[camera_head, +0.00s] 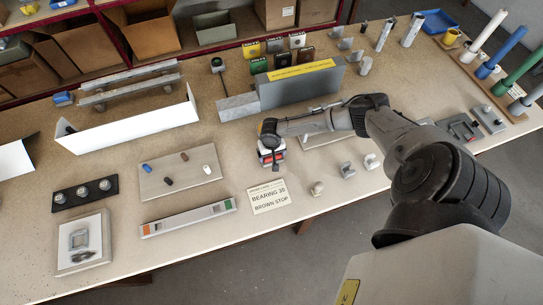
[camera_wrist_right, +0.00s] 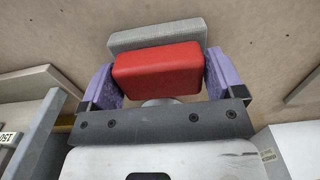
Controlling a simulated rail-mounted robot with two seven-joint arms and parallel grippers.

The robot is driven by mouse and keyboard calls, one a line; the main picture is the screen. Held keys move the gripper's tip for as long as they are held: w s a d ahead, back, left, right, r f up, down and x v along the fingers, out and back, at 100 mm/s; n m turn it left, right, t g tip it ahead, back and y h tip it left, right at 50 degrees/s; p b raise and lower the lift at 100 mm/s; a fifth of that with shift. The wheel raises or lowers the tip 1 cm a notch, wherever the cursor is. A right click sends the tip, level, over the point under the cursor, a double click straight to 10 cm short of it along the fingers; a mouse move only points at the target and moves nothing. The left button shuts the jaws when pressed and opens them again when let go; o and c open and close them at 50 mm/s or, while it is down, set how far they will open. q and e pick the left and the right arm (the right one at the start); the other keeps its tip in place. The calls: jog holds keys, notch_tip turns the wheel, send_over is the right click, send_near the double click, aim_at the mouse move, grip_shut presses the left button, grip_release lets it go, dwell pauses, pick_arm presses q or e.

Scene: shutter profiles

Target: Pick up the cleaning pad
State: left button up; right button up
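The cleaning pad shows in the right wrist view as a red block (camera_wrist_right: 158,70) over a wider grey layer (camera_wrist_right: 160,35). In the head view the pad (camera_head: 271,158) is on or just above the table, partly hidden under my right gripper (camera_head: 270,140). In the wrist view the purple fingers of my right gripper (camera_wrist_right: 162,75) stand at the left and right sides of the pad, close to its edges. I cannot tell whether they press on it. My left gripper is not in view.
A grey block with a yellow label (camera_head: 301,71) stands behind the pad. A board with small pegs (camera_head: 155,184) lies left, and a bearing card (camera_head: 268,196) lies in front. Small metal brackets (camera_head: 371,161) stand to the right. Bare table lies around the card.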

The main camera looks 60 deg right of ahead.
jog(key=c, duration=0.6)
jog(key=shift+r, duration=0.1)
notch_tip(320, 180, up, 10)
jog(key=shift+f, duration=0.1)
dwell(0.3)
